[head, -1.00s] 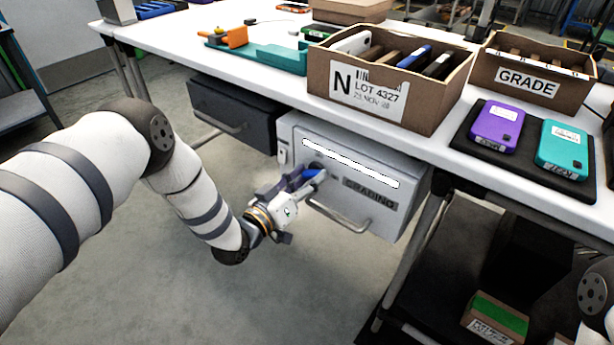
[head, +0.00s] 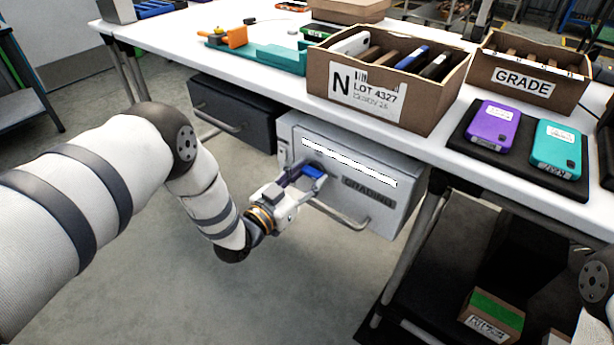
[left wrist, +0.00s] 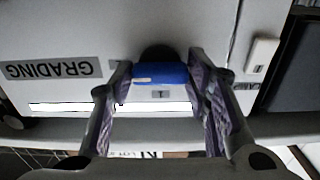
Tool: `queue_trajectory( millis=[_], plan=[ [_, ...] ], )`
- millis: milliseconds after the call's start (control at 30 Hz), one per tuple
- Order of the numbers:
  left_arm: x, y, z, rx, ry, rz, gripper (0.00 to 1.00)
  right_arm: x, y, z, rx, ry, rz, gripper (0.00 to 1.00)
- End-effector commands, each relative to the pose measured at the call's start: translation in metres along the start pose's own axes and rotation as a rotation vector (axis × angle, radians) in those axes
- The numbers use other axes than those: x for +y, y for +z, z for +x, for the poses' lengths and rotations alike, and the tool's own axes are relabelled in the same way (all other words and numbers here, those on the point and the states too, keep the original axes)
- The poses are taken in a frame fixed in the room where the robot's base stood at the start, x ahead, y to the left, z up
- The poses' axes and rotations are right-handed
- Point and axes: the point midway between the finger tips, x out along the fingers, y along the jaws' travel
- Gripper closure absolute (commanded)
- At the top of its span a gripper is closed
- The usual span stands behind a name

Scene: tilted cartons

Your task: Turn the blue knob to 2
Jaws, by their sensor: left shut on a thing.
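The blue knob (head: 314,171) is on the front of the light grey drawer unit (head: 345,155) under the table. It also shows in the left wrist view (left wrist: 160,72), lying crosswise with a pale mark near its left end. My left gripper (head: 305,174) is at the knob, with a finger at each end of it, shut on it. In the left wrist view, a small plate marked 1 (left wrist: 160,94) shows just below the knob. I cannot make out a 2. My right gripper is out of view.
A GRADING label (left wrist: 50,69) is beside the knob, upside down in the left wrist view. A bar handle (head: 345,215) sticks out below the knob. A dark drawer (head: 232,112) hangs to the left. The table (head: 290,95) overhangs the unit.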

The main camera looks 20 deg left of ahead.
Motion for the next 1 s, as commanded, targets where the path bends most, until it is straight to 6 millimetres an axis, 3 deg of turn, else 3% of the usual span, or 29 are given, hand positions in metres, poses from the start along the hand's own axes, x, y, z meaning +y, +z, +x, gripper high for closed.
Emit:
queue_trajectory(
  millis=[300, 333, 400, 767, 1000],
  plan=[
    [0.000, 0.000, 0.000, -0.001, 0.001, 0.004, 0.85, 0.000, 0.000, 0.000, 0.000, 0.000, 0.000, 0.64],
    [0.000, 0.000, 0.000, -0.001, 0.001, 0.004, 0.50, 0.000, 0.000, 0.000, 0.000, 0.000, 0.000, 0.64],
    [0.000, 0.000, 0.000, -0.001, 0.001, 0.004, 0.37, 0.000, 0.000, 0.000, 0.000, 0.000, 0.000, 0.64],
    [0.000, 0.001, -0.007, -0.002, 0.000, 0.002, 0.37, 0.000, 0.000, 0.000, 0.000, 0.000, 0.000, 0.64],
    [-0.001, 0.001, -0.068, -0.005, -0.002, 0.002, 0.37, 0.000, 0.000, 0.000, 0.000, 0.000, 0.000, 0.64]
  ],
)
